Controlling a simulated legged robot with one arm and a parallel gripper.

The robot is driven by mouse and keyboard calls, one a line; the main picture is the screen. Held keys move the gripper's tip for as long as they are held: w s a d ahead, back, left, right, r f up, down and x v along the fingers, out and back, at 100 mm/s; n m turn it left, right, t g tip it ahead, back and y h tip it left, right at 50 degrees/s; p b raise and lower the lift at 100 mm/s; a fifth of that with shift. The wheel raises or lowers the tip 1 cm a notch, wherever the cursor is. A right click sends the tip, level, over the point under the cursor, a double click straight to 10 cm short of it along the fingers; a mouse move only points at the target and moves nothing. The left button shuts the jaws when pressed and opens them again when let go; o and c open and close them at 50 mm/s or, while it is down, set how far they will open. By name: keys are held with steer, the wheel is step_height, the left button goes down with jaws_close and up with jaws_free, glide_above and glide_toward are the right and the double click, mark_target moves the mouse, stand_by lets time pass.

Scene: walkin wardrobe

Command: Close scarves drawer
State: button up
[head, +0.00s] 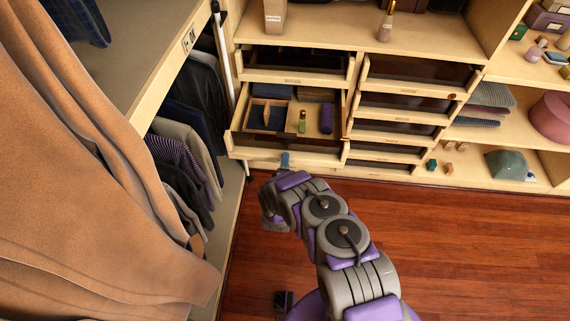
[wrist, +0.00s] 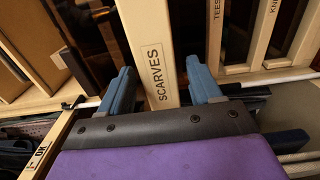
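The scarves drawer (wrist: 157,60) shows its pale wooden front with the label "SCARVES" in the wrist view. In the head view the pulled-out drawer (head: 240,147) in front of my gripper appears to be this one; its label is too small to read there. It holds a blue-and-brown divided box, a small green bottle and a dark blue-purple roll. My gripper (head: 285,160) is at the drawer's front, low and near its middle. In the wrist view its two blue fingers (wrist: 160,88) stand apart, one on each side of the front strip. I cannot tell whether they touch it.
Another drawer (head: 290,75) above stands slightly out. A column of drawer fronts (head: 405,115) is to the right. Hanging clothes (head: 185,135) and a large brown coat (head: 90,180) crowd the left. The wooden floor (head: 470,240) is clear at right.

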steer(key=shift+s+a, duration=0.1)
jaws_close()
steer(key=shift+f, duration=0.1)
stand_by(0.4)
